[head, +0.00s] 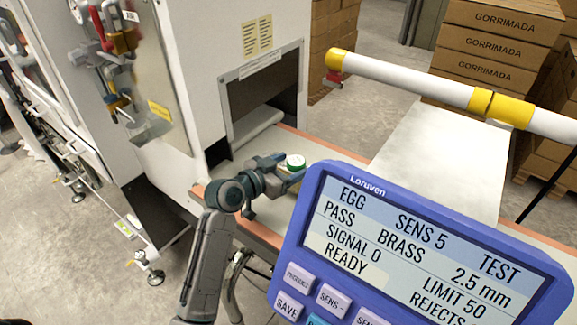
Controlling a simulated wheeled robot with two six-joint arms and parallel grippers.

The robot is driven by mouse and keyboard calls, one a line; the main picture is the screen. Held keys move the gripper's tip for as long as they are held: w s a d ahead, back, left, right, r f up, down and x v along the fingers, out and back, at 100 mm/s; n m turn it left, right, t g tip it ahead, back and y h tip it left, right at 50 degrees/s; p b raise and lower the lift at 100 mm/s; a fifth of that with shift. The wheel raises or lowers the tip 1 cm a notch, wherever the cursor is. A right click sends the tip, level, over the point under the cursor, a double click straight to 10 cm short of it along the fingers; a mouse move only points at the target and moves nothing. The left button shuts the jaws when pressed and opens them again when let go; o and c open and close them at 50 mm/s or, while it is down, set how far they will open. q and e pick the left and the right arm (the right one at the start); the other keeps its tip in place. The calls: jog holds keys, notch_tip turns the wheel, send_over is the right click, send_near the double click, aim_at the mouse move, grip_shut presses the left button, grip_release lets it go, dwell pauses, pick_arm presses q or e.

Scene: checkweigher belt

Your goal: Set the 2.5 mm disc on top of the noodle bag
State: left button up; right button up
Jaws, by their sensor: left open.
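A small round disc (295,160) with a white top and a green rim is on the belt side of the machine, near the tunnel mouth. Any size marking on it is too small to read. My left gripper (286,173) is open right beside the disc, with its fingers pointing right. The disc does not look clamped, but I cannot tell whether a finger touches it. What lies directly under the disc is mostly hidden by the gripper, and I cannot make out the noodle bag clearly. My right gripper is not in view.
The belt (335,152) runs out of the dark tunnel (265,103). A blue control panel (420,250) fills the lower right; its screen reads EGG, SENS 5, BRASS 2.5 mm, READY. A white-and-yellow bar (425,84) crosses above the belt. Cartons (490,45) stand behind.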

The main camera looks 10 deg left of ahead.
pick_arm(q)
jog(key=p+v, duration=0.2)
jog(key=v, duration=0.8)
jog(key=shift+s+a+r, duration=0.1)
jog(key=shift+p+v, duration=0.4)
jog(key=shift+v, duration=0.45)
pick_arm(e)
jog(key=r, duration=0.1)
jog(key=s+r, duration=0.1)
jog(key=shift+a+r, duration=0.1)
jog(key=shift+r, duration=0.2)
